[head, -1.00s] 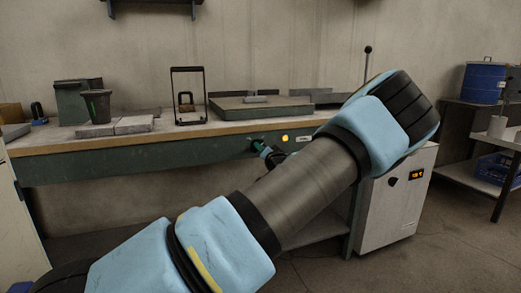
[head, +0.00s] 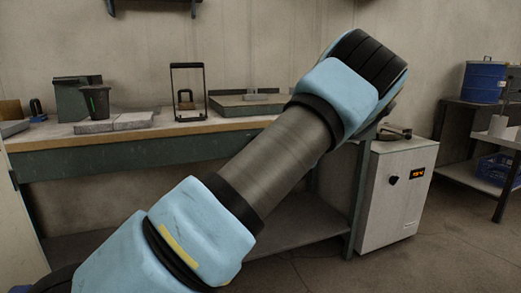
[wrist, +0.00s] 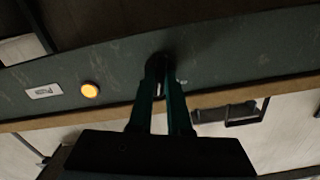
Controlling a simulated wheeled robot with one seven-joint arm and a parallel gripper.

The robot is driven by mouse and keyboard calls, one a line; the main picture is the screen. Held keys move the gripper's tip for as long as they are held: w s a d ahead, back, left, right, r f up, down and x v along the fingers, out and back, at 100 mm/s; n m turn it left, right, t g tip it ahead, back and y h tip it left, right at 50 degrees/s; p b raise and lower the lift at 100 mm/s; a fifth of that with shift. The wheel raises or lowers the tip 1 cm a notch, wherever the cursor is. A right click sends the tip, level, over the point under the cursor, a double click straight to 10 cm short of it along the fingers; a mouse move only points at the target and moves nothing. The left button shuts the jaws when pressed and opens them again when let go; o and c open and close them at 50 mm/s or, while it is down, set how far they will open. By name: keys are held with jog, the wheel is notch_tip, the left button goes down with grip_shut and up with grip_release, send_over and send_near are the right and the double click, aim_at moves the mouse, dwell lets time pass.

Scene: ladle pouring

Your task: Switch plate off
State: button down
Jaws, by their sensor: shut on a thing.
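In the wrist view, my gripper (wrist: 162,78) is at the green front panel (wrist: 225,50) of the bench. Its two dark green fingers are shut on a small dark switch knob (wrist: 157,62), mostly hidden between the fingertips. A round indicator lamp (wrist: 90,90) beside it glows orange, with a small pale label (wrist: 44,91) next to the lamp. In the head view, my arm hides the gripper, the knob and the lamp. The flat plate (head: 232,108) shows on the bench top, partly behind my arm.
The bench (head: 150,137) carries a dark cup (head: 96,101), grey slabs (head: 128,120) and a black frame stand (head: 203,92). A white cabinet (head: 392,205) with an orange display stands to the right. A side table with a blue drum (head: 482,80) is at far right.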

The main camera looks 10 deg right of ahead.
jog(key=shift+n+b, duration=4.65)
jog(key=shift+n, duration=1.35)
jog(key=c, duration=0.9)
grip_release()
jog(key=shift+o, duration=0.2)
jog(key=s+d+p, duration=0.1)
jog(key=s, duration=0.9)
jog(key=shift+s+d, duration=0.25)
jog(key=shift+s, duration=0.15)
